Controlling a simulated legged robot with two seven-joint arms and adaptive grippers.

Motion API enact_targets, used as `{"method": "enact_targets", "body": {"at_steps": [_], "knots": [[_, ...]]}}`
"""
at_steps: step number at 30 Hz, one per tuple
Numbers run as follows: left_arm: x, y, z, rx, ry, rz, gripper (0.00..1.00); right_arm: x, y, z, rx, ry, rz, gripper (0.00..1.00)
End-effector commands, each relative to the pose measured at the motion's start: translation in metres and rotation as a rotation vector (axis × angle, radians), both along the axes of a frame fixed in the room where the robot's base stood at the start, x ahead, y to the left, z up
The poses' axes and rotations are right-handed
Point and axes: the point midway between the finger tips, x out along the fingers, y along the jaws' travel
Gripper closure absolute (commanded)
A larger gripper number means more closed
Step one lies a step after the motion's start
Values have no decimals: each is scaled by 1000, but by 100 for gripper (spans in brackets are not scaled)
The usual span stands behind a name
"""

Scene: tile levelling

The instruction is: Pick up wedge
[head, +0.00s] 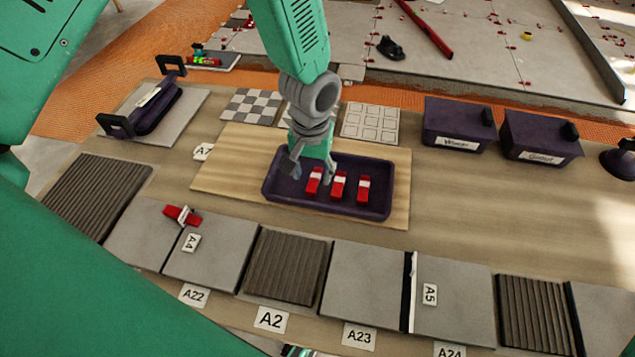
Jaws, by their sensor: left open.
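Three red wedges with white bands lie in a row in the dark purple tray (330,206): a left wedge (314,183), a middle wedge (338,186) and a right wedge (363,190). My left gripper (313,176) points down over the left part of the tray. Its fingers are open, one to each side of the left wedge as seen here; I cannot tell how far above it they are. Another red piece (183,215) sits at the seam between two grey tiles at the left.
The tray stands on a light wooden board (230,180). Grey and ribbed tiles (287,267) line the front edge. Two dark bins (459,124) (541,137) stand at the back right. A purple two-handled tool (155,108) lies back left. The table right of the board is clear.

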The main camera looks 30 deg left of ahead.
Motion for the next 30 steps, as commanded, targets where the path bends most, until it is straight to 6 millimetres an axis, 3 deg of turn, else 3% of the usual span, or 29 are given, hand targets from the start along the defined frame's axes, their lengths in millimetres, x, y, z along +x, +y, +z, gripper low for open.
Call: {"method": "enact_targets", "body": {"at_steps": [9, 18, 21, 30], "knots": [[-2, -5, -45, 1, 2, 1, 57, 0, 0, -4, 1, 0, 1, 74], [-2, -7, -48, 3, 1, 1, 57, 0, 0, -4, 0, 0, 1, 74], [-1, -6, -48, 2, 1, 1, 92, 0, 0, -4, 0, 0, 1, 74], [-2, -4, -48, 0, 1, 1, 94, 0, 0, -4, 0, 0, 1, 74]]}}
